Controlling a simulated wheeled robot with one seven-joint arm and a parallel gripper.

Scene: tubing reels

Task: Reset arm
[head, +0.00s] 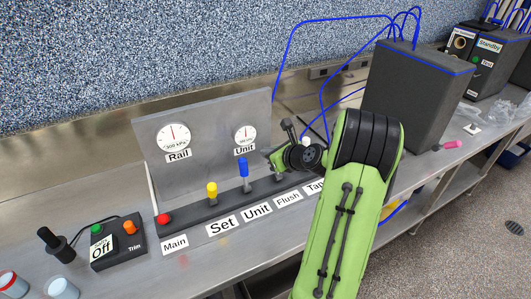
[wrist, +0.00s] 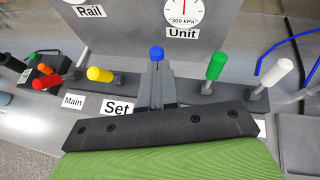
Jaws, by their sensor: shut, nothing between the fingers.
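My arm reaches over the valve bench in the head view. My gripper (wrist: 156,88) is shut and empty in the wrist view, its fingertips pointing at the blue-topped lever (wrist: 157,53). The blue lever also stands upright in the head view (head: 243,168); whether the fingers touch it I cannot tell. The lever row also has a red (head: 163,218), a yellow (head: 212,189), a green (wrist: 215,66) and a white lever (wrist: 282,70). My arm hides the green lever in the head view.
A grey panel with a Rail gauge (head: 173,138) and a Unit gauge (head: 245,134) stands behind the levers. A control box (head: 118,242) labelled Off and a black joystick (head: 56,244) are at the left. A tall dark box (head: 415,90) with blue tubes stands at the right.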

